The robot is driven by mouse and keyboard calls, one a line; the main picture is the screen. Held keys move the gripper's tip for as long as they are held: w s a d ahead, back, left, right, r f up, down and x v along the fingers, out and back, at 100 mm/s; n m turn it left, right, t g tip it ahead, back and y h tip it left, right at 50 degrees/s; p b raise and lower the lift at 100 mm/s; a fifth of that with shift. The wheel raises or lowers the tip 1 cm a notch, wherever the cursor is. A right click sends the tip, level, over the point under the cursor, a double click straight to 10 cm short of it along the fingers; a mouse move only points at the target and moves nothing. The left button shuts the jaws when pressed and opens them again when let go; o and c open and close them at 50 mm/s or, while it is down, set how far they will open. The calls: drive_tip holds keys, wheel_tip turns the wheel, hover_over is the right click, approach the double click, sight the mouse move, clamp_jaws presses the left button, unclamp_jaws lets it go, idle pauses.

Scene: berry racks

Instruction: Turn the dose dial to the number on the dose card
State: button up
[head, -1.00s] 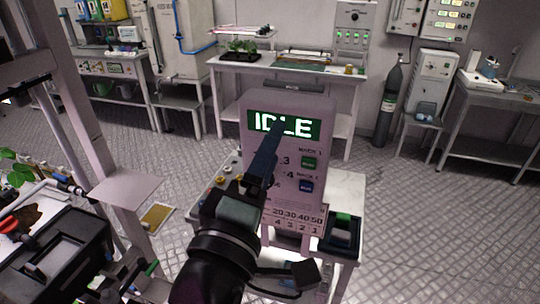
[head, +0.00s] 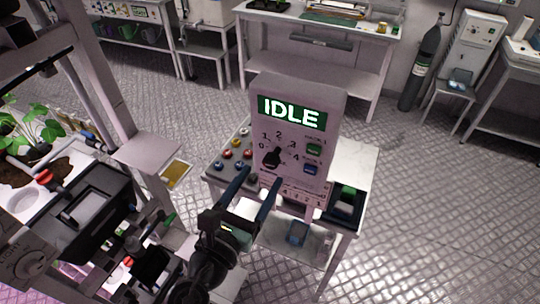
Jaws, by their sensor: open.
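The dose dial (head: 272,157) is a black knob on the white front panel (head: 322,135), with numbers from 0 to 4 around it. I cannot clearly tell which number its pointer faces. A printed strip (head: 310,193) with rows of numbers sits low on the panel, partly behind my gripper. It may be the dose card, but its digits are too small to read surely now. My gripper (head: 256,182) is open and empty, its two dark blue fingers apart below and in front of the dial, apparently not touching it.
The green screen (head: 291,112) reads IDLE. A green button (head: 314,150) and a blue button (head: 311,169) are right of the dial. Coloured knobs (head: 227,154) stand left of the panel. A black box (head: 346,205) is at the right. A white post and shelf (head: 148,150) stand left.

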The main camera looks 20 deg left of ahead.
sight(269, 165)
drive_tip(key=w, duration=0.5)
drive_tip(key=shift+w+d+p, duration=0.1)
drive_tip(key=shift+w+p, duration=0.2)
drive_tip(key=shift+p, duration=0.1)
clamp_jaws()
